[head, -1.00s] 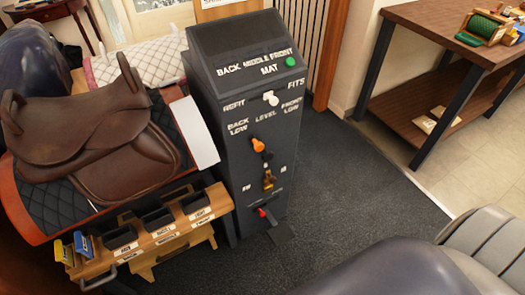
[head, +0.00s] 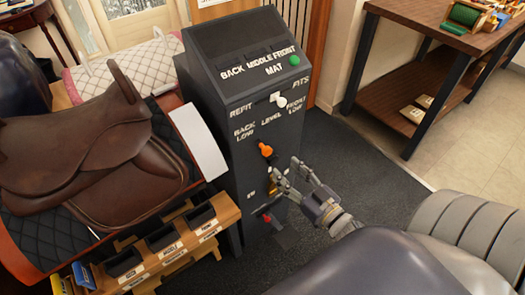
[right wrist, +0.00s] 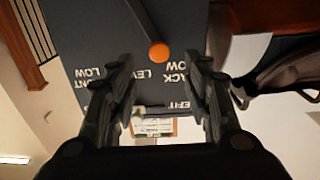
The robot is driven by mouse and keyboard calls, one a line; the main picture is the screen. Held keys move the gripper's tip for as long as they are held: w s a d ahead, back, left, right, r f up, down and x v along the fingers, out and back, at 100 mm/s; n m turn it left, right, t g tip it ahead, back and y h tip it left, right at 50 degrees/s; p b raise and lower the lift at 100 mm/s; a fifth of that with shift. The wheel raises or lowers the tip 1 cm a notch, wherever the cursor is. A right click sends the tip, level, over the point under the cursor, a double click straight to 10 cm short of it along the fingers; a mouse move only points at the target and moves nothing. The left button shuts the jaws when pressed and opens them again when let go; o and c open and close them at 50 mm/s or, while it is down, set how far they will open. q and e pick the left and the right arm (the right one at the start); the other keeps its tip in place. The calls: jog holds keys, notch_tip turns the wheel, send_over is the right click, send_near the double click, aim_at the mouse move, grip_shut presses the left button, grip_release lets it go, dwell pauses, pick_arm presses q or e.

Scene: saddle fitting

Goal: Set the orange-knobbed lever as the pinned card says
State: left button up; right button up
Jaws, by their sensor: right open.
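The orange-knobbed lever (head: 265,150) sticks out of the front of the dark control cabinet (head: 215,95), below the words BACK LOW, LEVEL and FRONT LOW. Its knob lies nearest LEVEL, a little to the BACK LOW side. In the right wrist view the orange knob (right wrist: 159,52) shows between the fingers, with the lettering upside down. My right gripper (head: 287,168) is open and empty, just right of and below the knob, apparently not touching it. A card on a board (right wrist: 152,127) shows small in the wrist view; its writing is unreadable. My left gripper is out of view.
A white-knobbed switch (head: 280,100) sits above, between REFIT and FITS, with a green button (head: 294,60) higher up. A red-tipped lever (head: 266,217) sits low. A brown saddle (head: 95,150) and wooden tray rack (head: 215,212) stand left. Floor right of the cabinet is clear.

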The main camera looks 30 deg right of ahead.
aim_at(269, 154)
jog(key=w, duration=1)
jog(key=shift+w+a+p, duration=0.2)
jog(key=shift+a+p, duration=0.15)
grip_shut()
